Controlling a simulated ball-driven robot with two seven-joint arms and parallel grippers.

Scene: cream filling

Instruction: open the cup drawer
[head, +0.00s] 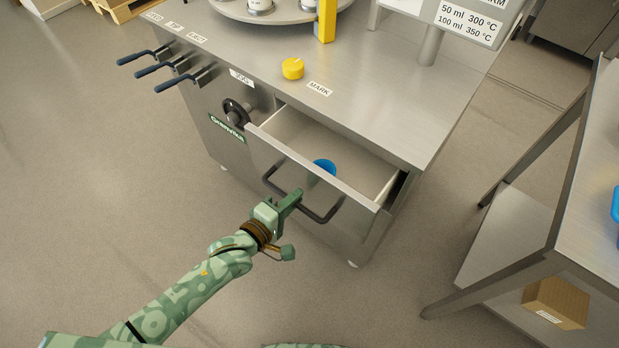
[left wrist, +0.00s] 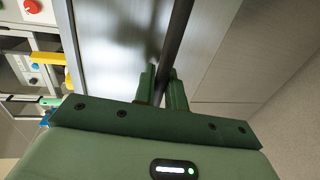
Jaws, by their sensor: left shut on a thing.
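The cup drawer (head: 322,157) in the steel cabinet stands partly open in the head view. A blue object (head: 324,167) shows inside it, mostly hidden by the drawer front. The drawer's dark bar handle (head: 318,214) runs across its front. My left gripper (head: 293,199) is shut on this handle. In the left wrist view, the handle bar (left wrist: 178,40) passes between the two green fingers (left wrist: 162,88). My right gripper is in neither view.
A dark handwheel (head: 236,113) and several dark levers (head: 170,70) stick out from the cabinet's left side. A yellow knob (head: 292,68) sits on the cabinet top. A steel table (head: 575,215) stands at the right, with a cardboard box (head: 556,303) low down. Floor in front is clear.

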